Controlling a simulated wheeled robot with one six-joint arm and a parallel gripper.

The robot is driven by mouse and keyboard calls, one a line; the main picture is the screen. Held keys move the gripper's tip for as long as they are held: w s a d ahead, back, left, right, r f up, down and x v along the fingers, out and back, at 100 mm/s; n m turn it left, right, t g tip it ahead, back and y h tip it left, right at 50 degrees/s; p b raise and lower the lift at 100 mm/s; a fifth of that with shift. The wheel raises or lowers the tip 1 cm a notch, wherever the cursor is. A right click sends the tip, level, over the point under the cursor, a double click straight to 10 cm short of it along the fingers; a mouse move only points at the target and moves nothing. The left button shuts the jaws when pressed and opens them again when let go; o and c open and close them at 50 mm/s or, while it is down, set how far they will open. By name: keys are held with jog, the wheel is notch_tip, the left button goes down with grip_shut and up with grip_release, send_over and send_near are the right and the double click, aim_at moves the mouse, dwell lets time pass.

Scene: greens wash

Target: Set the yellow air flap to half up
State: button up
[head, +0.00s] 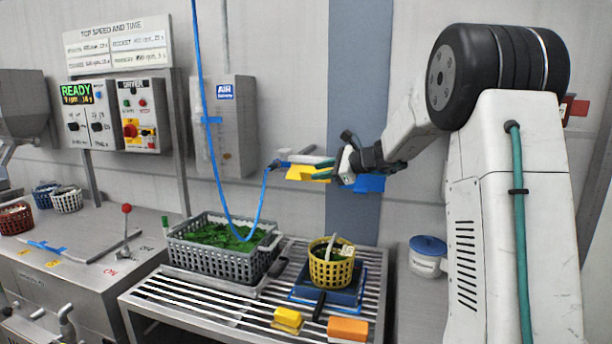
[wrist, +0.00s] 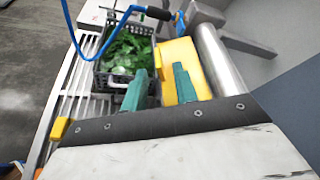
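The yellow air flap (head: 308,173) stands out at the back wall in the head view, beside a grey bar and the end of a blue hose. In the wrist view the yellow flap (wrist: 168,62) is a block beside a shiny metal cylinder. My gripper (head: 330,168) is close on its right in the head view. In the wrist view my gripper's teal fingers (wrist: 161,72) stand apart; the right finger overlaps the flap and the left finger is left of it. I cannot tell whether they touch it. The flap's exact angle is unclear.
A grey crate of greens (head: 226,247) and a yellow basket (head: 331,262) stand on the slatted table below. A yellow block (head: 288,320) and an orange block (head: 348,330) lie at its front. A blue hose (head: 202,90) hangs down to the crate. The control box reads READY (head: 76,91).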

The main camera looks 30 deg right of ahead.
aim_at(306, 174)
jog(key=x, duration=0.5)
jog(key=shift+w+a+f, duration=0.1)
jog(key=shift+w+a, duration=0.05)
jog(key=shift+a, duration=0.05)
grip_shut()
